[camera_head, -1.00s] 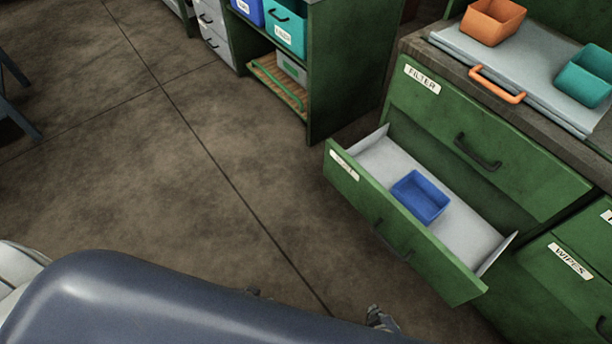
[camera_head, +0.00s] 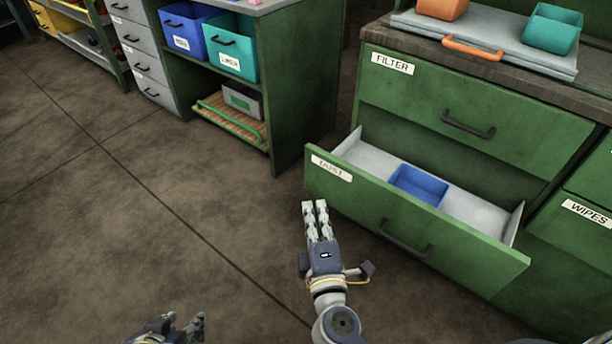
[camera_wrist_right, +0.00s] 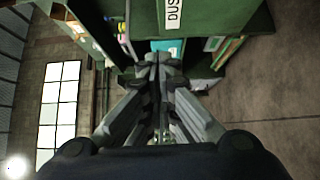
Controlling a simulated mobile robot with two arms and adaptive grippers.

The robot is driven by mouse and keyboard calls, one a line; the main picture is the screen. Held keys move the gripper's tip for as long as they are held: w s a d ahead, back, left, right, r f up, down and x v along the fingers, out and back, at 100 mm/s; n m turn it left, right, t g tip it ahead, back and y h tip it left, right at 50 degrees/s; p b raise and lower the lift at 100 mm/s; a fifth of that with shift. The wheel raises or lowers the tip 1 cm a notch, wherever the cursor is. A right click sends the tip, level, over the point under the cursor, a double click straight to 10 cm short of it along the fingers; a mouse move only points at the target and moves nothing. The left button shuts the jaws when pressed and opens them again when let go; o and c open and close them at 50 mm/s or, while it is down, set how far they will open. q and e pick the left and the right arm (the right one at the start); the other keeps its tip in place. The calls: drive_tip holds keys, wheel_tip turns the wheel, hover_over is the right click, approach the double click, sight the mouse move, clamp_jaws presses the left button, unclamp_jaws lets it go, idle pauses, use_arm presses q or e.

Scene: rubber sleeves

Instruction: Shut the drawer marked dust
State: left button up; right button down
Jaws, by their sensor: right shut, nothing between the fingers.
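The drawer marked DUST (camera_head: 455,250) is a green drawer pulled well out below the FILTER drawer (camera_head: 470,110). It has a white label (camera_head: 331,168) at its left end and a dark bar handle (camera_head: 405,240). A blue bin (camera_head: 418,186) sits inside it. My right gripper (camera_head: 314,206) is shut and empty, in front of the drawer's left end and apart from the handle. In the right wrist view, the gripper's fingers (camera_wrist_right: 158,65) are together below the label (camera_wrist_right: 173,14). My left gripper (camera_head: 186,322) shows only partly at the bottom edge; its opening is unclear.
A grey tray (camera_head: 490,44) with an orange handle holds orange and teal bins on the worktop. The WIPES drawer (camera_head: 580,225) is at the right. A green shelf unit (camera_head: 296,100) with blue and teal bins stands behind. The floor to the left is clear.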

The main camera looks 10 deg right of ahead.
sight(322, 166)
use_arm(q)
drive_tip(key=s+a+g+p, duration=0.1)
drive_tip(key=s+g+p, duration=0.1)
drive_tip(key=s, duration=0.4)
drive_tip(key=shift+a+f+g+y, duration=0.25)
drive_tip(key=shift+a+g+y, duration=0.15)
drive_tip(key=shift+g, duration=0.1)
use_arm(e)
drive_tip(key=shift+w+d, duration=0.65)
drive_tip(key=shift+w, duration=1.45)
drive_tip(key=shift+w+d, duration=0.7)
drive_tip(key=shift+w, duration=1.35)
drive_tip(key=shift+w+d, duration=0.65)
drive_tip(key=shift+w, duration=1.45)
